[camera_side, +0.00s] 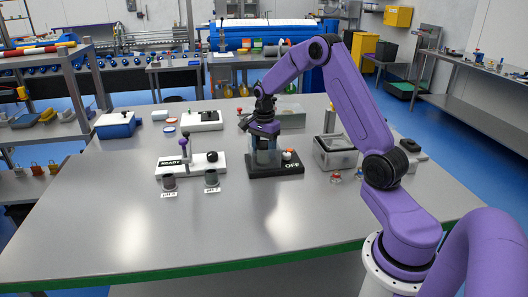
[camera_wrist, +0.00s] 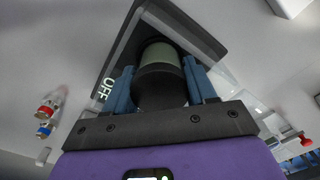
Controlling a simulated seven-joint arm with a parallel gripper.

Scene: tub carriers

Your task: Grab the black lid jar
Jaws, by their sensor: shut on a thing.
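The jar has a dark lid (camera_wrist: 160,86) and a grey-green body (camera_wrist: 160,54) in the wrist view. It stands over the black plate marked OFF (camera_wrist: 180,22); I cannot tell whether it touches it. My gripper (camera_wrist: 161,90) has its two blue fingers on either side of the jar's dark part and is shut on it. In the side view my gripper (camera_side: 265,150) points down over the same black plate (camera_side: 275,169), and the fingers hide most of the jar.
The front of the table (camera_side: 230,230) is clear.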

